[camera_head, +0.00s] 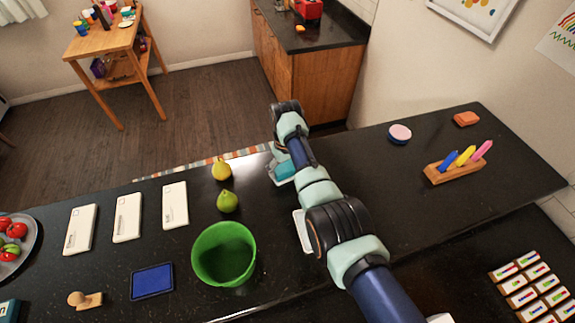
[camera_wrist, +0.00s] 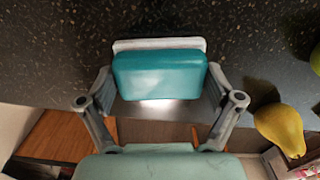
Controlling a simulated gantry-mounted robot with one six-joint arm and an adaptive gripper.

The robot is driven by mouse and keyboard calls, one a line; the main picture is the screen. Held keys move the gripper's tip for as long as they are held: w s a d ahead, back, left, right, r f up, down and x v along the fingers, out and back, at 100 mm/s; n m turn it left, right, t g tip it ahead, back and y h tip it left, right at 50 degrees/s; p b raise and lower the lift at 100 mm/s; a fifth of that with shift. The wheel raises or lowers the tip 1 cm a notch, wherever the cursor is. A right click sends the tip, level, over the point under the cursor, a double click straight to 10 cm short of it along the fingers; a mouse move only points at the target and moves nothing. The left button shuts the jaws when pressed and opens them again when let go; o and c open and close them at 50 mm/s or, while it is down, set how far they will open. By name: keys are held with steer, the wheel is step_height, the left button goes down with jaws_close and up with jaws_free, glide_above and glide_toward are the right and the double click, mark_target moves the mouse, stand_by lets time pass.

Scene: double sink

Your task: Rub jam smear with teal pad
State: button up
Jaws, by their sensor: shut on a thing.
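The teal pad (camera_wrist: 160,72) is a rounded block with a white layer (camera_wrist: 158,43) showing along its far edge in the wrist view. My gripper (camera_wrist: 160,88) is shut on the pad, with one finger on each side. In the head view the teal pad (camera_head: 286,169) shows near the back edge of the dark counter, partly hidden by my arm. Whether the pad touches the counter I cannot tell. No jam smear shows in either view; my arm and the pad hide part of the counter.
A yellow pear (camera_head: 221,169), a green pear (camera_head: 228,201) and a green bin (camera_head: 224,254) stand left of my arm. A pale flat item (camera_head: 301,229) is partly behind my arm. A crayon holder (camera_head: 456,172) and a round sponge (camera_head: 399,133) are right, with clear counter between.

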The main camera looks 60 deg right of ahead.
steer(key=shift+s+a+r+p, duration=0.25)
steer(key=shift+s+a+p, duration=0.65)
steer(key=shift+p, duration=1.85)
steer(key=shift+s+a+f+p, duration=0.2)
steer(key=shift+a+p, duration=0.1)
steer(key=shift+p, duration=0.3)
steer(key=shift+f, duration=0.15)
steer(key=shift+s+a+r+p, duration=0.2)
steer(key=shift+r+p, duration=0.1)
steer(key=shift+p, duration=0.4)
steer(key=s+a+p, duration=0.2)
steer(key=p, duration=0.2)
steer(key=shift+s+a+f+p, duration=0.1)
steer(key=shift+a+p, duration=0.05)
steer(key=shift+p, duration=0.25)
steer(key=shift+f, duration=0.15)
steer(key=shift+a, duration=0.1)
